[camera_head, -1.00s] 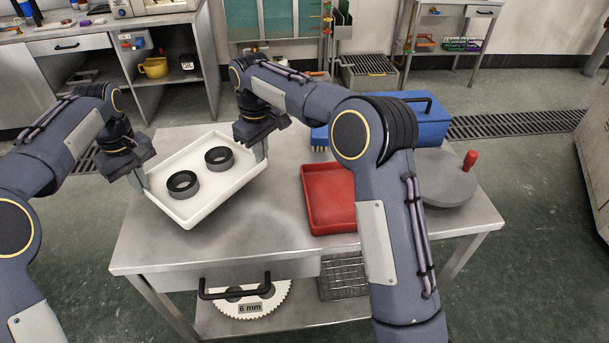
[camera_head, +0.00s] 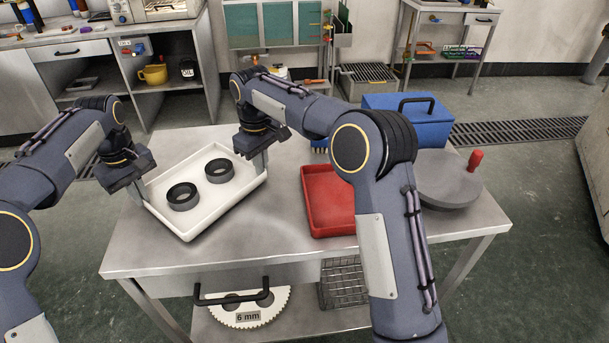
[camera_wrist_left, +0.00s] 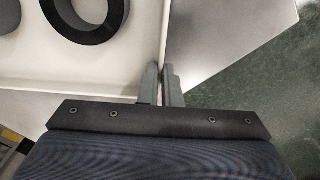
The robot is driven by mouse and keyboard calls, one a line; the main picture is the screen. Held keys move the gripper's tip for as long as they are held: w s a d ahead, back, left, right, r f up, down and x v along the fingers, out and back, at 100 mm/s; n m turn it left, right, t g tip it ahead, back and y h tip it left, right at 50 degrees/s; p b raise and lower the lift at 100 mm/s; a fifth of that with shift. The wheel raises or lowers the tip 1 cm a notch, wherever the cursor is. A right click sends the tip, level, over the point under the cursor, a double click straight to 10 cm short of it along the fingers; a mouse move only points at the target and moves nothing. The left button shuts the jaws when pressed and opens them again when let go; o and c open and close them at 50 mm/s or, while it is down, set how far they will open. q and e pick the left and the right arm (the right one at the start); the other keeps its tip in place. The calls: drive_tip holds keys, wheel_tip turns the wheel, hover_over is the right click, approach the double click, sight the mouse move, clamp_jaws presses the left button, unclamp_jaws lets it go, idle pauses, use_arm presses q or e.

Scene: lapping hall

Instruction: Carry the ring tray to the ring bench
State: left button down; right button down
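The ring tray (camera_head: 222,218) is white and shallow, with two dark rings (camera_head: 183,196) (camera_head: 219,170) lying in it. It is over the left part of a grey metal bench (camera_head: 270,240); I cannot tell whether it touches the top. My left gripper (camera_head: 140,195) is at its left edge. In the left wrist view the fingers (camera_wrist_left: 161,85) are close together, on either side of the tray wall (camera_wrist_left: 163,40). My right gripper (camera_head: 261,162) is at the tray's right edge, shut on the wall as far as I see; its fingertips are partly hidden.
A red tray (camera_head: 318,207), a blue box (camera_head: 425,128) and a grey round plate with a red knob (camera_head: 445,185) take the bench's right part, partly behind my right arm. A toothed disc marked 6 mm (camera_head: 245,305) and wire basket (camera_head: 342,285) are below.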

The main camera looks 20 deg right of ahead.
use_arm(q)
drive_tip(key=shift+f+b, duration=0.3)
drive_tip(key=shift+f, duration=0.25)
use_arm(e)
drive_tip(key=shift+f, duration=0.55)
use_arm(q)
drive_tip(key=c, duration=1.6)
unclamp_jaws()
use_arm(e)
drive_tip(key=c, duration=1.6)
unclamp_jaws()
use_arm(q)
drive_tip(key=shift+r, duration=0.1)
use_arm(e)
drive_tip(key=shift+r, duration=0.15)
use_arm(q)
wheel_tip(320, 180, up, 12)
drive_tip(key=shift+f, duration=0.1)
use_arm(e)
wheel_tip(320, 180, up, 12)
drive_tip(key=shift+f, duration=0.1)
